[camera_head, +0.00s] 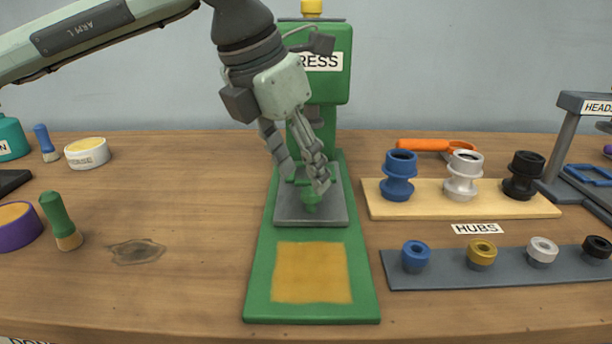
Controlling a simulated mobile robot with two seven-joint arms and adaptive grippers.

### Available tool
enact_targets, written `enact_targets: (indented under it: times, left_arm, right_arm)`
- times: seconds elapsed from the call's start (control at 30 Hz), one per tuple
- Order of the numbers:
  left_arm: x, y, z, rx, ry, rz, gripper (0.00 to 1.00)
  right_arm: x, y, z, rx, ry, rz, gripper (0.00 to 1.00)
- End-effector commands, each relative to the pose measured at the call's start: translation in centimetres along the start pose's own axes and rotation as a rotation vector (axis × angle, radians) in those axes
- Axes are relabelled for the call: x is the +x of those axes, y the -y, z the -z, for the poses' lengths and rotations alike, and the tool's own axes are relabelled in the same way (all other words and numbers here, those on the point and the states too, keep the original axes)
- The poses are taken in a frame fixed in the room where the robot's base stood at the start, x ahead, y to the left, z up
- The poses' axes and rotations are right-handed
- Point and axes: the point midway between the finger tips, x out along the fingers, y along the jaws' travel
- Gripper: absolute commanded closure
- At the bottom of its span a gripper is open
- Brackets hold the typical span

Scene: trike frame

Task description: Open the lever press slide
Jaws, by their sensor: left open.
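The green lever press (334,88) stands at the back middle, with a label ending in "RESS" partly covered by my left arm. Its long green base (313,312) runs toward the front and has an orange-yellow square patch (312,272). My right gripper is not in view.
To the right, a wooden rack (430,209) holds large hubs and a grey strip (450,276) holds small ones. A grey stand (562,150) is at far right. A green-handled brush (61,222) and round tins stand left. The table between brush and press is clear.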

Motion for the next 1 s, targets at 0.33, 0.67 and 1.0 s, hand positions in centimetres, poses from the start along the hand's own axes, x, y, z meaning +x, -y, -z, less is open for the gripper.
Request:
enact_targets:
  times: [0.33,0.67,1.0]
  left_arm:
    - [3.1,0.0,0.0,0.0,0.001,0.0,0.53]
    - [3.2,0.0,0.0,0.0,0.001,0.0,0.66]
    - [3.2,0.0,0.0,-0.001,0.001,0.0,1.0]
  right_arm:
    - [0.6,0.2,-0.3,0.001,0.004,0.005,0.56]
    - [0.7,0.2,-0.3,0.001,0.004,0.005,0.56]
    - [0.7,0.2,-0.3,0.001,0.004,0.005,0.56]
